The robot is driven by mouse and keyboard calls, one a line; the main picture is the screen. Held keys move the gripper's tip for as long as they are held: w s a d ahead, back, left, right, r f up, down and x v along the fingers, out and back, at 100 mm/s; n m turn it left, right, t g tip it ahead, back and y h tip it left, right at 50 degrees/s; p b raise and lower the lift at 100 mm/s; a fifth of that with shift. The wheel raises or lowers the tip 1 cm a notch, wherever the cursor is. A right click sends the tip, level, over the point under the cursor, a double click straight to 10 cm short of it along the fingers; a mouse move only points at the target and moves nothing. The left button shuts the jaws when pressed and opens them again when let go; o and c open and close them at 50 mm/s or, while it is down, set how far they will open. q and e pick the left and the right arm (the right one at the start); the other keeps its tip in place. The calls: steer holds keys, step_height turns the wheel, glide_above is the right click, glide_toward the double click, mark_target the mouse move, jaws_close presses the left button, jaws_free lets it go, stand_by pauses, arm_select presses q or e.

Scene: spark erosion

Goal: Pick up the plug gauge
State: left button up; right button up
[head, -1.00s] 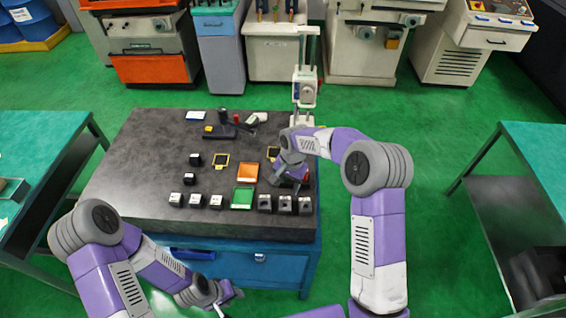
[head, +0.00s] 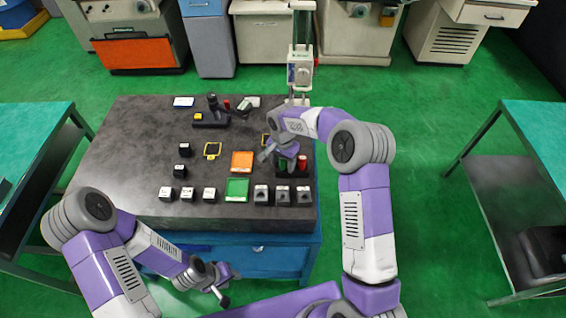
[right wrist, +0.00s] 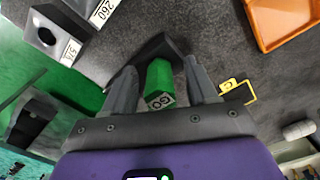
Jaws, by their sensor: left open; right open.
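The plug gauge shows in the right wrist view as a green six-sided handle (right wrist: 158,78) with a pale "GO" label on its near end. It lies between the two spread fingers of my right gripper (right wrist: 160,70), with gaps at the sides. In the head view my right gripper (head: 279,158) points down over the right side of the dark table; it partly hides the green piece there. A red piece (head: 303,162) stands just right of it on a dark base. My left gripper (head: 219,284) is open and empty, in front of the table.
Dark blocks (head: 283,196) line the front right edge of the table (head: 125,155). A green tray (head: 237,189) and an orange tray (head: 242,162) lie left of my right gripper. A measuring stand (head: 300,72) rises behind. The table's left part is clear.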

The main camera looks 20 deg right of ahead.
jaws_close()
stand_by(0.3)
